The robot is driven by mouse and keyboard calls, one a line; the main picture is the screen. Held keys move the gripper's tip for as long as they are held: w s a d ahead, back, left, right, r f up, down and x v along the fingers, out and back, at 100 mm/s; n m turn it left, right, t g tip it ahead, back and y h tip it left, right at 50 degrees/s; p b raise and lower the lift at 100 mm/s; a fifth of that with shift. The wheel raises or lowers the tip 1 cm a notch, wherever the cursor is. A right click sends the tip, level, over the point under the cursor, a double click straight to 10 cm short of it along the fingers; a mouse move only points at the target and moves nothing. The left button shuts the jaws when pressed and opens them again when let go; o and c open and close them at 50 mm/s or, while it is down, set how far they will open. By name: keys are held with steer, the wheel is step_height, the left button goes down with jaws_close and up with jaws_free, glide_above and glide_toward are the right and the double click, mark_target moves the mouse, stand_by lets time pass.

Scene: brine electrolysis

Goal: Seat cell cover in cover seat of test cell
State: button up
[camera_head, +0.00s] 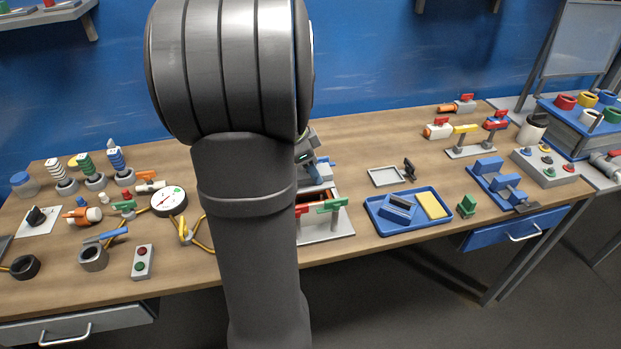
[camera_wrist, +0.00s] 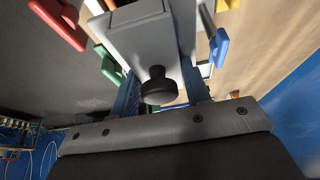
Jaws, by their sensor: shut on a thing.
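In the wrist view my gripper (camera_wrist: 158,62) has its blue fingers on both sides of a grey block-like part with a black knob, which I take to be the cell cover (camera_wrist: 140,32). The gripper is shut on it. The test cell shows in part in the head view, as a grey base plate (camera_head: 326,232) with red and green handles, right of my arm. My arm hides much of it, and the gripper is mostly hidden there. I cannot tell whether the cover touches the cover seat.
Around the cover in the wrist view are a red handle (camera_wrist: 60,24), a green handle (camera_wrist: 218,47) and a blue handle (camera_wrist: 221,6). In the head view a blue tray (camera_head: 408,228) and a small grey tray (camera_head: 384,184) lie to the right. A gauge (camera_head: 169,201) stands left.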

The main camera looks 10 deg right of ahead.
steer(key=shift+w+a+f, duration=0.1)
steer(key=shift+f, duration=2)
steer(key=shift+f, duration=0.2)
steer(key=o, duration=1.1)
steer(key=shift+c, duration=0.2)
steer(key=shift+r, duration=0.1)
steer(key=v, duration=1.2)
steer(key=shift+r, duration=0.15)
